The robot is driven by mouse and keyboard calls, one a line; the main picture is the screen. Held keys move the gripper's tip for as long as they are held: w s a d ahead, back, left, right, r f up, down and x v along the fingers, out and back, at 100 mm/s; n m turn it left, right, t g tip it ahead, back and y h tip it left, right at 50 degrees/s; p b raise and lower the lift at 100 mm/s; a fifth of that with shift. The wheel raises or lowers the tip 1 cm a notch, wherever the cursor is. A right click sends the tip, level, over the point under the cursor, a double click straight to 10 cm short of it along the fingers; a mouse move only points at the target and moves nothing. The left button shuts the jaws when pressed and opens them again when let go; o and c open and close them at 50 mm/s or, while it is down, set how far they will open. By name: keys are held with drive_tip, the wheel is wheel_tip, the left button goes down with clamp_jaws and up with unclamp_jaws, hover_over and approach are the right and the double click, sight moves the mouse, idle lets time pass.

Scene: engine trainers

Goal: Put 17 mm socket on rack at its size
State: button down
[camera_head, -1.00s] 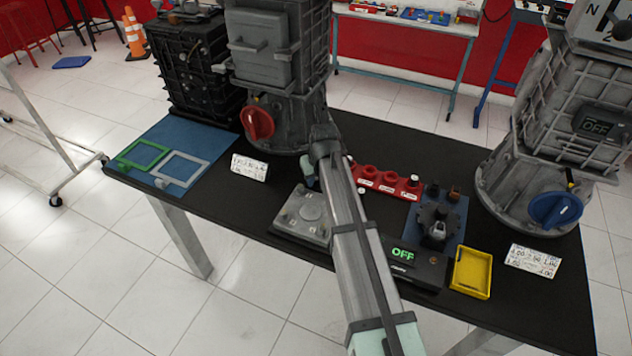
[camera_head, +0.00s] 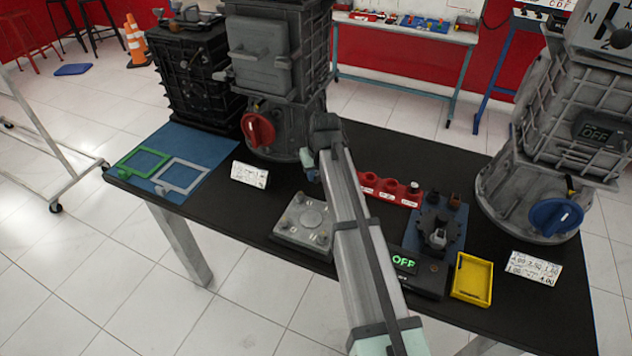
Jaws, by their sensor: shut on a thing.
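The red rack (camera_head: 391,189) lies on the black table right of my arm. It has a row of round seats with white labels, too small to read. A small dark socket-like piece with a light top stands at its right end; other seats look empty. My arm hides the rack's left end. A dark socket (camera_head: 433,197) and a brown one (camera_head: 454,200) stand at the back of the blue mat (camera_head: 456,224); I cannot read their sizes. My gripper's fingers are hidden behind my arm, so I cannot see the 17 mm socket in them.
A grey plate (camera_head: 305,222) lies left of my arm. A box with a green OFF display (camera_head: 403,262) and a yellow tray (camera_head: 473,279) are at the front. Engine units stand behind left, with a red knob (camera_head: 259,130), and right, with a blue knob (camera_head: 556,218).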

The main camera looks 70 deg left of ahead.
sight(318, 171)
wheel_tip(318, 171, up, 4)
drive_tip(key=shift+f, duration=0.2)
drive_tip(key=shift+w+r, duration=0.3)
drive_tip(key=w+d, duration=0.3)
drive_tip(key=w, duration=0.7)
drive_tip(key=w+d, duration=0.4)
drive_tip(key=w, duration=0.7)
drive_tip(key=shift+w+f, duration=0.15)
drive_tip(key=shift+f, duration=0.2)
drive_tip(key=shift+f, duration=0.2)
drive_tip(key=shift+f, duration=2.5)
drive_tip(key=shift+f, duration=0.5)
